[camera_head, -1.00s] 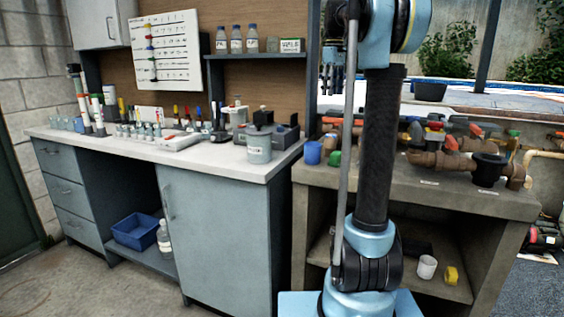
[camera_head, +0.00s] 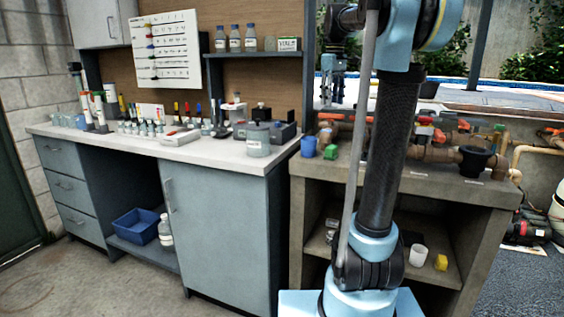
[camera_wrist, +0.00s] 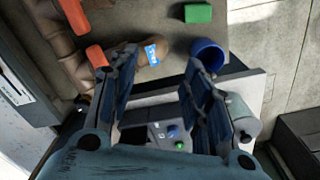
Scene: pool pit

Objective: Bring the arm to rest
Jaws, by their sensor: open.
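My gripper (camera_head: 332,98) hangs from the raised arm in the head view, fingers pointing down, in front of the window opening above the pipe bench. In the wrist view my gripper (camera_wrist: 155,78) has its two blue-grey fingers spread apart, with nothing held between them. Below it are a blue cup (camera_wrist: 207,56), a green block (camera_wrist: 198,13) and brown pipes with orange handles (camera_wrist: 97,56). My arm's dark link leans to the right and covers part of the bench.
A pale counter (camera_head: 215,157) carries a lidded grey jar (camera_head: 257,140), bottles and testing gear. The pipe bench (camera_head: 460,185) holds the blue cup (camera_head: 308,147), green block (camera_head: 330,152) and valves. A blue bin (camera_head: 135,226) sits under the counter. Floor at the left front is clear.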

